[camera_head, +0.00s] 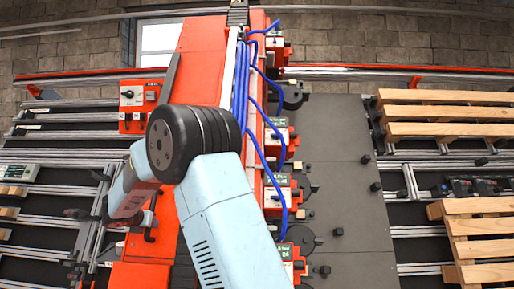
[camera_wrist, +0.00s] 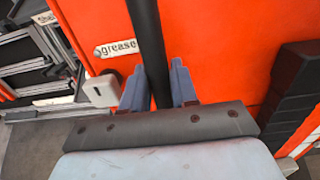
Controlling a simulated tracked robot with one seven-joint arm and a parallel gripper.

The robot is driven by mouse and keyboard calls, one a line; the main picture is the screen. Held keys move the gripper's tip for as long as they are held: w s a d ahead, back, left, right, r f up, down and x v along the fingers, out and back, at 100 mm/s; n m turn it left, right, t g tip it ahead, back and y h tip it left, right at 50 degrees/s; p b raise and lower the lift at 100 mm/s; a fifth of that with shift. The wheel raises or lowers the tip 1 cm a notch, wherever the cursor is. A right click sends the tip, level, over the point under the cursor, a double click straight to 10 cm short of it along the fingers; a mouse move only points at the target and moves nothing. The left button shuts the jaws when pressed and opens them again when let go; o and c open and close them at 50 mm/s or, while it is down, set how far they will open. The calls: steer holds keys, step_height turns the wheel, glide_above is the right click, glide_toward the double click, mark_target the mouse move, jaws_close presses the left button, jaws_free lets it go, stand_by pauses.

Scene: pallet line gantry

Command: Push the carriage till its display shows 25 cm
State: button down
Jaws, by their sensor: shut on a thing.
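In the wrist view, my gripper (camera_wrist: 160,88) has its two blue-grey fingers on either side of a black upright bar (camera_wrist: 147,38), closed on it. The bar stands in front of an orange-red panel (camera_wrist: 225,50) with a white "grease" label (camera_wrist: 117,48). In the head view, my pale blue arm covers part of the red beam (camera_head: 205,65), and my fingertips cannot be made out clearly. Several units with small green displays (camera_head: 278,122) sit along the beam's right side.
Blue hoses (camera_head: 256,95) loop down along the units. A grey plate (camera_head: 340,150) with black knobs lies to the right, with wooden pallets (camera_head: 455,112) beyond it. A control box (camera_head: 139,96) and aluminium rails (camera_head: 60,143) are at left.

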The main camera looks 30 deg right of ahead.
steer(key=shift+w+a, duration=0.15)
steer(key=shift+a, duration=0.2)
